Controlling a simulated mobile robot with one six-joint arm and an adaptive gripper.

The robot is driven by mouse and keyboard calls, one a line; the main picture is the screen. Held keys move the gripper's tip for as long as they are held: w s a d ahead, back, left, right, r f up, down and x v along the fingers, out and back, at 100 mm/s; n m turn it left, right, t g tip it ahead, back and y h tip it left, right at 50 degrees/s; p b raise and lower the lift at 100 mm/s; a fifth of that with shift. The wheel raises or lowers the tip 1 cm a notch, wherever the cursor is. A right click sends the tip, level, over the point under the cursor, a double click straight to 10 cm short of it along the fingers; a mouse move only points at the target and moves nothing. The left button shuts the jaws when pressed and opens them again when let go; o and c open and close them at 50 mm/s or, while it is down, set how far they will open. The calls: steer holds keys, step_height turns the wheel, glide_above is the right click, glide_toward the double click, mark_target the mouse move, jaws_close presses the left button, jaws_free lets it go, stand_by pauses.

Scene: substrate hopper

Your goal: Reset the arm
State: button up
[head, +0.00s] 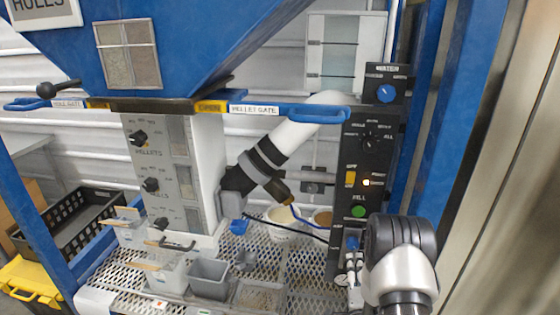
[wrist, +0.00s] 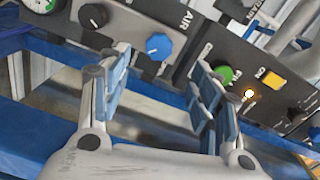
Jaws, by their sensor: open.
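My gripper (wrist: 162,95) shows in the wrist view with its two blue-padded fingers well apart and nothing between them. Beyond it is a dark control panel with a blue AIR knob (wrist: 158,45) and a green button (wrist: 224,74). A blue beam (wrist: 150,112) crosses behind the fingers. I see no finger touching the panel. In the head view, a white and black link of my arm (head: 400,268) stands at the lower right, in front of the foot of the control panel (head: 345,190). I cannot make out the fingers there.
A blue hopper (head: 190,40) hangs above a rail with labelled gate handles. Below are a grey dispenser column (head: 165,185), a grey bin (head: 208,280) and white bowls (head: 283,222) on a mesh deck. A black crate (head: 85,217) stands at the left. Blue posts flank the deck.

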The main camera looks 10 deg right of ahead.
steer(key=w+a+r+n+g+y, duration=0.25)
steer(key=w+r+n, duration=0.2)
steer(key=r, duration=0.45)
steer(key=s+a+r+n+g, duration=0.45)
steer(key=s+a+r, duration=0.2)
steer(key=r, duration=0.25)
steer(key=s+a+r+n+g, duration=0.2)
steer(key=s+n, duration=0.1)
steer(key=s, duration=0.7)
steer(key=s+a+r+n+g+y, duration=0.1)
steer(key=s+a+r+n, duration=0.1)
steer(key=s, duration=0.8)
steer(key=s+a+r+n+g+y, duration=0.1)
steer(key=s+n, duration=0.3)
steer(key=s, duration=0.7)
steer(key=shift+a+r+n+g, duration=0.4)
steer(key=shift+a+r+g, duration=0.15)
steer(key=shift+a+g, duration=0.3)
steer(key=shift+a+y, duration=0.1)
steer(key=shift+y, duration=0.15)
steer(key=shift+c, duration=0.5)
